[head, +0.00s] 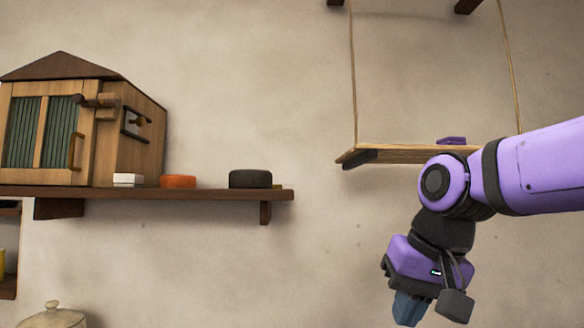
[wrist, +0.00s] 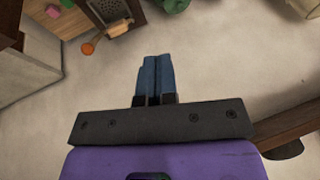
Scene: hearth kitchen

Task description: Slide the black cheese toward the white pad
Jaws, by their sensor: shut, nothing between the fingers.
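The black cheese (head: 250,179) is a dark round block near the right end of the brown wall shelf (head: 215,192). What looks like the white pad (head: 128,180) is a small white block on the same shelf, further left, in front of the wooden house-shaped cabinet. An orange round piece (head: 178,182) sits between them. My gripper (head: 408,310) hangs pointing down, well to the right of the shelf's end and below its level, touching nothing. Its blue fingers (wrist: 155,75) are together and empty in the wrist view. I cannot make out the cheese or pad there.
The wooden cabinet (head: 135,130) stands on the shelf's left part. A rope-hung shelf (head: 395,152) with a purple item (head: 452,141) is above my gripper, partly behind my arm. A lidded pot (head: 52,316) is at lower left. Bare wall lies between shelf and gripper.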

